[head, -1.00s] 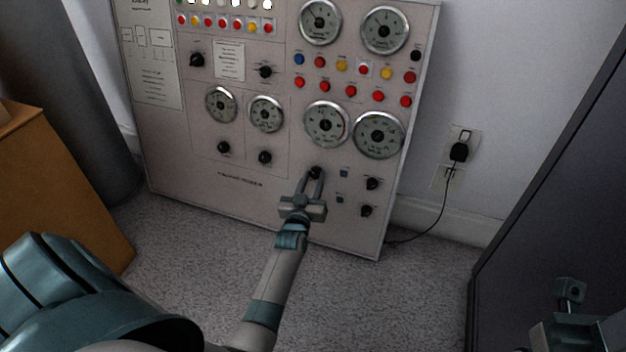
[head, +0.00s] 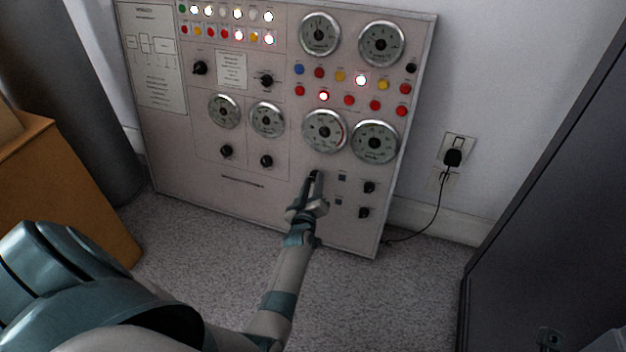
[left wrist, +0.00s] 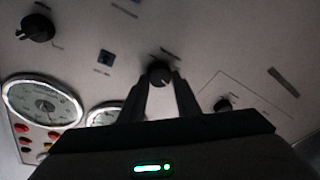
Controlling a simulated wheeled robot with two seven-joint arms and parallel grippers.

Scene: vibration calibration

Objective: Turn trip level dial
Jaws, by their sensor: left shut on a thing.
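A grey control panel (head: 262,208) stands on the floor against the wall, with gauges, lights and black dials. My left gripper (head: 316,178) is shut on a black dial low on the panel, below the large gauges. In the left wrist view the black dial (left wrist: 159,73) sits between the two fingertips (left wrist: 160,80) with a short label beside it. In the head view the fingers mostly hide this dial. My right gripper (head: 550,338) shows only in part and dark at the lower right edge, away from the panel; its jaws are unclear.
Two more black knobs (head: 368,187) and small square parts sit right of the held dial. A black plug (head: 452,157) and cord hang at the wall. A brown box (head: 70,190) stands left and a dark cabinet (head: 560,190) right. Grey carpet (head: 400,290) lies between.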

